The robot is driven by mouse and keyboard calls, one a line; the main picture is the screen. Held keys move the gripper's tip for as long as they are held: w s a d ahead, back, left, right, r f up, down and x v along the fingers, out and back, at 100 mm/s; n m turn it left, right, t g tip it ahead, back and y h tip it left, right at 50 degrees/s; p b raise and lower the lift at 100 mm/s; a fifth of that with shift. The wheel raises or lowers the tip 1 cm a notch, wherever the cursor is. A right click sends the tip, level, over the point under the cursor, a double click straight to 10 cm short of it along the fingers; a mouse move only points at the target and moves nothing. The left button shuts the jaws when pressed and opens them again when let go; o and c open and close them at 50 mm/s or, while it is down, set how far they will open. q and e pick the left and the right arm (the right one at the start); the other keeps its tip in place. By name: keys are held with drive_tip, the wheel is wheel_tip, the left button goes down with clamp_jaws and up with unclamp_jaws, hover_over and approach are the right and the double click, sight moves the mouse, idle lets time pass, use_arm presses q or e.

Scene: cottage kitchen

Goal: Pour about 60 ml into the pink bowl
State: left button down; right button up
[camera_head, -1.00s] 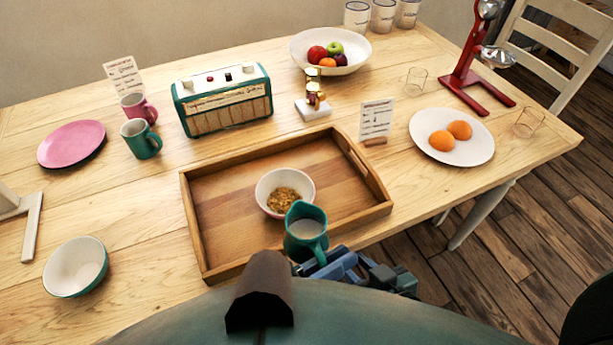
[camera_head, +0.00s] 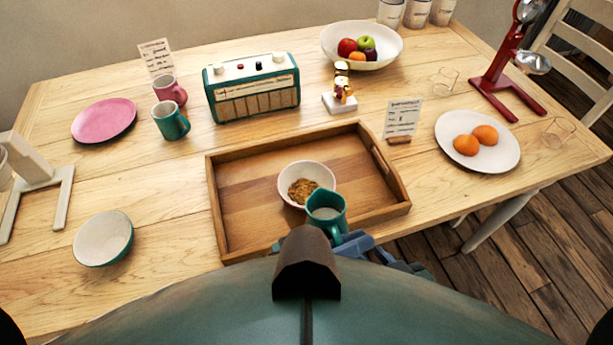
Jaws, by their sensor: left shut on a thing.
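The pink bowl (camera_head: 318,168) stands on the wooden tray, with a pale inside and golden-brown cereal (camera_head: 303,192) in it. The jug looks close to upright, and no stream of liquid shows. My left gripper (camera_head: 352,243), blue and partly hidden behind my own body, is shut on the jug at its near side. Whether the jug touches the bowl I cannot tell. My right gripper is not in view.
The wooden tray (camera_head: 240,215) has raised walls and free room left of the bowl. A teal bowl (camera_head: 103,238) stands at the left. A radio (camera_head: 252,88), a card (camera_head: 402,117) and a plate of oranges (camera_head: 500,155) stand around the tray.

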sight(338, 197)
use_arm(q)
drive_tip(key=shift+w+a+r+n+p, duration=0.15)
drive_tip(key=shift+w+r+n+p, duration=0.25)
drive_tip(key=shift+w+n, duration=0.25)
drive_tip(key=shift+w+a+r+n+p, duration=0.15)
drive_tip(key=shift+w+r+n+p, duration=0.15)
drive_tip(key=shift+w+r+n, duration=0.25)
drive_tip(key=w, duration=0.1)
drive_tip(key=n, duration=0.1)
drive_tip(key=w+n+p, duration=0.1)
drive_tip(key=shift+w+a+r+g+y, duration=0.3)
drive_tip(key=shift+w+a, duration=0.05)
drive_tip(key=shift+w+a+n+p, duration=0.1)
drive_tip(key=shift+w+n+p, duration=0.25)
drive_tip(key=shift+n, duration=0.25)
drive_tip(key=shift+w+n+g, duration=0.25)
drive_tip(key=shift+n+g, duration=0.05)
use_arm(e)
drive_tip(key=shift+s+d+r+n, duration=0.1)
drive_tip(key=shift+d+r+n, duration=0.05)
drive_tip(key=shift+r, duration=0.3)
drive_tip(key=shift+s+d+r+n, duration=0.1)
drive_tip(key=shift+r+n, duration=0.05)
drive_tip(key=shift+r, duration=0.25)
use_arm(q)
drive_tip(key=shift+a, duration=0.1)
